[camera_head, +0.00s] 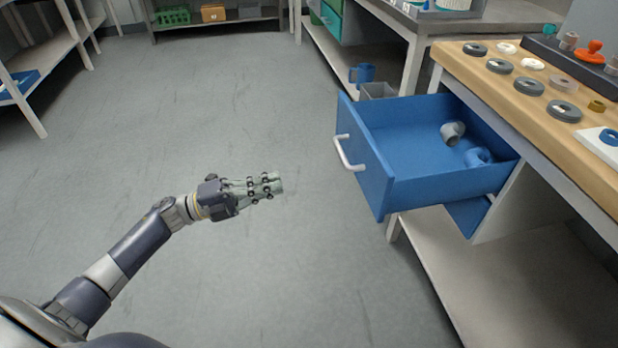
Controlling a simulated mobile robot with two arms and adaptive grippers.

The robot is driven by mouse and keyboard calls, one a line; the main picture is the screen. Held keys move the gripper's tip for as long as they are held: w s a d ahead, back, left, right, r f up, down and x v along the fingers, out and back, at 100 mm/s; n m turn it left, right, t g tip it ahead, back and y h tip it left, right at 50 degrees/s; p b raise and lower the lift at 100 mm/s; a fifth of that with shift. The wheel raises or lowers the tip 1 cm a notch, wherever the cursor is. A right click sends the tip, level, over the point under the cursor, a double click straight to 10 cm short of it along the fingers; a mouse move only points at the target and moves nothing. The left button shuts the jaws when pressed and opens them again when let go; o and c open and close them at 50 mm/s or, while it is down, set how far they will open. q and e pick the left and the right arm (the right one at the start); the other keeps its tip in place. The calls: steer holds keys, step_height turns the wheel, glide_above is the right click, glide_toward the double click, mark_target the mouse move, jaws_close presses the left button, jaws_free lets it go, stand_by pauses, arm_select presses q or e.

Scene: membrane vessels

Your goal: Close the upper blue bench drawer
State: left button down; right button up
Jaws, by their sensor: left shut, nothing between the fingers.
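The upper blue bench drawer (382,170) is pulled well out from under the wooden bench at the right. Its white bar handle (347,153) is on the front panel, facing left. A grey pipe fitting (452,131) and a blue fitting (480,155) lie inside, towards the back. Part of a lower blue drawer (467,214) shows beneath it. My left gripper (279,184) is shut and empty, over the floor to the left of the drawer front. It points right and is apart from the handle. My right gripper is not in view.
The wooden bench top (510,98) holds several grey and white rings and an orange knob (594,50). The floor (180,110) around my left arm is clear.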

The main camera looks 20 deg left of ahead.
arm_select(q)
steer(key=x, duration=1.3)
steer(key=shift+w+b, duration=0.15)
steer(key=shift+b, duration=0.2)
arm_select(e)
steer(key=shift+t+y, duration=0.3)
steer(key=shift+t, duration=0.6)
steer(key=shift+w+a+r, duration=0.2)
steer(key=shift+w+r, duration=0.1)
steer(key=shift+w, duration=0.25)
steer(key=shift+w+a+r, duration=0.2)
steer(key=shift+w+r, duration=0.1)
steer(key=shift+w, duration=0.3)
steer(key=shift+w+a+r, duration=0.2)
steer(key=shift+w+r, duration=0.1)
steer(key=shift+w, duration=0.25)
arm_select(q)
steer(key=shift+d, duration=0.15)
